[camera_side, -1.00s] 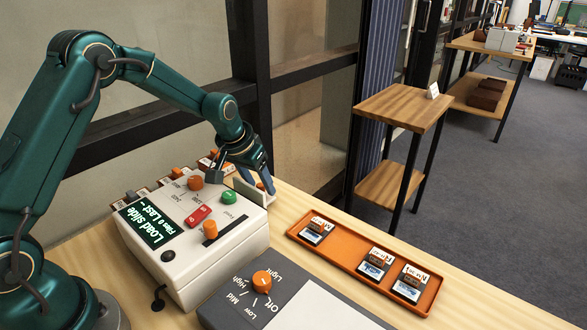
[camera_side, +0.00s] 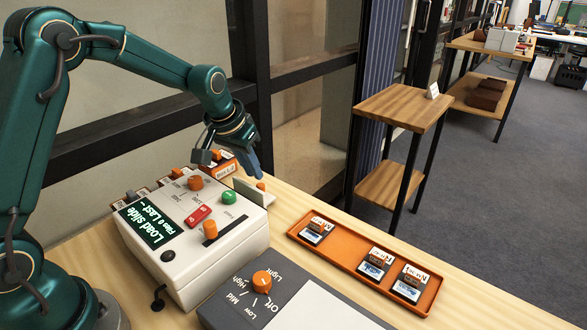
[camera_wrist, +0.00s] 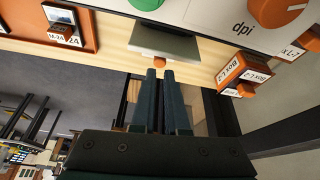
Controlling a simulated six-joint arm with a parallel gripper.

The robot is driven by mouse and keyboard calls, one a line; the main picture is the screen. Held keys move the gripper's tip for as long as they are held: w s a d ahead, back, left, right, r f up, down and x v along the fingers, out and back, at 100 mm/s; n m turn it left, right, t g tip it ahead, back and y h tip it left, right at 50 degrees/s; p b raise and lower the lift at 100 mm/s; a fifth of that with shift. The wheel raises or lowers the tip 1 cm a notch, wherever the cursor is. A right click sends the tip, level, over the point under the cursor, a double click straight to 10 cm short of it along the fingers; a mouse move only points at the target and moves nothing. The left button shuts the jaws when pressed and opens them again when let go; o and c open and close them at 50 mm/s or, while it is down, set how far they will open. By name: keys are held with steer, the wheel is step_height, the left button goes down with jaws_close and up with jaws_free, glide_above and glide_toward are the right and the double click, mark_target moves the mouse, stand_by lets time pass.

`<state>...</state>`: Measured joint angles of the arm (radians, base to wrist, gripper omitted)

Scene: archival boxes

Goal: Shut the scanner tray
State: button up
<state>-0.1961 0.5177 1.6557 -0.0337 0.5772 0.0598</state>
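The scanner (camera_side: 190,235) is a white box with a lit "Load slide" display, orange and green knobs and a red switch. Its grey tray (camera_side: 252,192) sticks out at the far right side, with a small orange knob (camera_side: 261,186) on its outer end. In the wrist view the tray (camera_wrist: 165,42) juts from the white scanner face, and its knob (camera_wrist: 159,63) is just beyond my fingertips. My gripper (camera_wrist: 160,74) has its fingers close together with nothing seen between them. In the side view my gripper (camera_side: 257,176) is just above and behind the tray's outer end.
An orange holder (camera_side: 340,262) with three slides lies right of the scanner. A grey light panel (camera_side: 240,305) with an orange dial is in front. Labelled boxes (camera_side: 222,166) stand behind the scanner near the window frame. Bare wood shows between the scanner and the holder.

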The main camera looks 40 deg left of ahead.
mark_target(266, 191)
steer(key=w+r, duration=0.4)
steer(key=shift+a, duration=0.3)
jaws_close()
steer(key=shift+g, duration=0.3)
steer(key=x, duration=0.6)
steer(key=w+x, duration=0.1)
steer(key=x, duration=0.2)
steer(key=shift+s+r, duration=0.1)
steer(key=shift+s, duration=0.25)
steer(key=shift+s+d, duration=0.1)
steer(key=shift+s, duration=0.7)
steer(key=shift+s+d, duration=0.15)
steer(key=shift+s, duration=0.65)
